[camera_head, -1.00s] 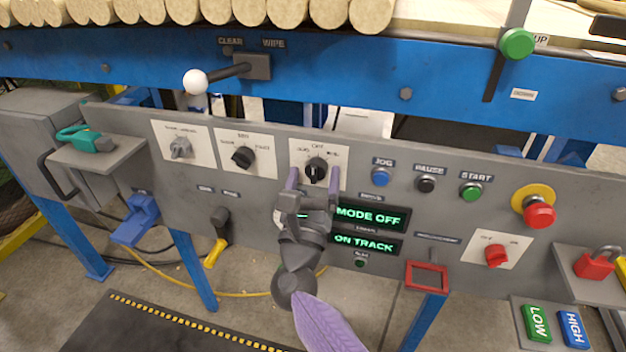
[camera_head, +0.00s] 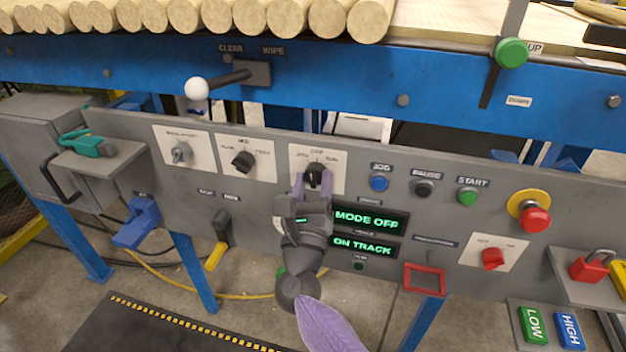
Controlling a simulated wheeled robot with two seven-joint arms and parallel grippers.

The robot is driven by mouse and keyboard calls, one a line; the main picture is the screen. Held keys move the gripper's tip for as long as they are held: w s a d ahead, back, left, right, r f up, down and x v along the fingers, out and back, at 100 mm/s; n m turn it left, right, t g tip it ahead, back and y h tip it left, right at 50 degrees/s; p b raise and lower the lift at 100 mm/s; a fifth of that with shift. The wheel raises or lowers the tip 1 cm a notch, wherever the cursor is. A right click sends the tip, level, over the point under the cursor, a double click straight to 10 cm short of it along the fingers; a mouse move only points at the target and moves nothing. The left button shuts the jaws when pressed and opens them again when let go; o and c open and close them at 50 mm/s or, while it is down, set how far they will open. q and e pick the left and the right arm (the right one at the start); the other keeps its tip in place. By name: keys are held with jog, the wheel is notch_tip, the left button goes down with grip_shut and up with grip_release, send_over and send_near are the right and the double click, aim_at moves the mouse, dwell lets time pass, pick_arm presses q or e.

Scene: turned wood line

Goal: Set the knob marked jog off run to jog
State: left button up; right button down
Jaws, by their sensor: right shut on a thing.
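The black jog off run knob (camera_head: 314,172) sits on a white plate (camera_head: 333,160) in the middle of the grey panel. Its label has OFF at the top, with smaller words to either side. My right gripper (camera_head: 312,182) reaches up from below, its two purple fingers shut on the knob from both sides. The fingers cover part of the knob, and its pointer looks about upright. The display (camera_head: 370,219) below right reads MODE OFF, and the one under it reads ON TRACK. My left gripper is not in view.
Two other knobs (camera_head: 181,152) (camera_head: 243,160) stand to the left on white plates. Jog (camera_head: 379,182), pause (camera_head: 423,188) and start (camera_head: 467,196) buttons and a red emergency button (camera_head: 536,219) are to the right. A white-balled lever (camera_head: 197,89) sticks out above.

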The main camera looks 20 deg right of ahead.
jog(key=n+y+p, duration=0.1)
jog(key=n, duration=0.1)
jog(key=n+y+p, duration=0.1)
jog(key=n+p, duration=0.1)
jog(key=shift+r, duration=0.35)
jog(key=n+y+p, duration=0.1)
jog(key=n+p, duration=0.1)
jog(key=n, duration=0.2)
jog(key=shift+d+y+p, duration=0.1)
jog(key=shift+y+p, duration=0.25)
jog(key=shift+y, duration=0.05)
jog(key=shift+f+n+y+p, duration=0.1)
jog(key=shift+n+y+p, duration=0.4)
jog(key=shift+n, duration=0.4)
jog(key=shift+s+f+n, duration=0.1)
jog(key=shift+n, duration=0.2)
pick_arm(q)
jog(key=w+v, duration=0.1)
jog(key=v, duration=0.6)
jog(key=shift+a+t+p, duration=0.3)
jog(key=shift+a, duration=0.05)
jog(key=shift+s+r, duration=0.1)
